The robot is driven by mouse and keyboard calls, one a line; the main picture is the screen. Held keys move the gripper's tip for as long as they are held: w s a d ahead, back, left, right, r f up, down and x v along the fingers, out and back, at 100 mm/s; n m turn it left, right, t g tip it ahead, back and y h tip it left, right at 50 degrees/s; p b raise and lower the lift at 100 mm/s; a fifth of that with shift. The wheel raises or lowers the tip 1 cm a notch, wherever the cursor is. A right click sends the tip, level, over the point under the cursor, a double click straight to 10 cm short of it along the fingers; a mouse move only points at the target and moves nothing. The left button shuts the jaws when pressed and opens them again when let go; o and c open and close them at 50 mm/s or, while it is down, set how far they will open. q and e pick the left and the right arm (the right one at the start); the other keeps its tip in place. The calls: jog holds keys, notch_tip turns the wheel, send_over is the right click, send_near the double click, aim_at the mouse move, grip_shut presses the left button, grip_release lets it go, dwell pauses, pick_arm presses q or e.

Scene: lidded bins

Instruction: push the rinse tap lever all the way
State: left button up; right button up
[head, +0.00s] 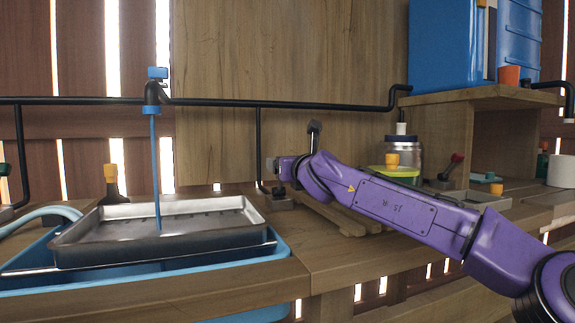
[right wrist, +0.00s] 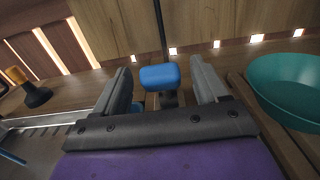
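The rinse tap (head: 152,92) hangs from a black pipe, and a thin blue stream runs from it down into the metal tray. A lever with a blue knob (right wrist: 160,77) shows in the right wrist view. My right gripper (head: 277,168) is open, with one finger on each side of the knob; I cannot tell whether either touches it. In the head view my gripper hides the knob, and the lever's base (head: 276,201) shows below it, beside a vertical pipe. My left gripper is not in view.
The metal tray (head: 80,240) sits on a blue basin (head: 275,246) at the left. An orange-topped black fixture (head: 110,173) stands behind it. A teal bowl (right wrist: 285,88) lies close right of my gripper. A jar (head: 405,150) and a red-knobbed lever (head: 455,162) stand farther right.

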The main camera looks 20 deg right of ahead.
jog(key=s, duration=1)
jog(key=shift+s+d+b, duration=0.25)
jog(key=shift+d+b, duration=0.05)
jog(key=shift+d, duration=0.15)
